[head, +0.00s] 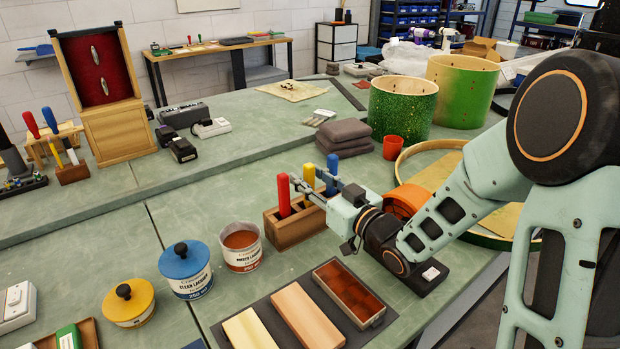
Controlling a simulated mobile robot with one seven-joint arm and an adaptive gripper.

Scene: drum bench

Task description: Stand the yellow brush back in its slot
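The yellow brush (309,174) shows only as an upright yellow handle top, above or in the wooden brush block (287,232). Its lower part is hidden behind my gripper (307,183). The gripper reaches in from the right, low over the block, with its fingers on either side of the yellow handle. I cannot tell whether they touch or grip it. A red-handled brush (283,195) stands upright at the block's left end. A blue-handled brush (332,172) stands upright behind the gripper on the right.
An amber lacquer tin (241,250) and a blue-lidded tin (186,268) stand left of the block. A dark mat with wood blocks (306,314) and a tray (349,292) lies in front.

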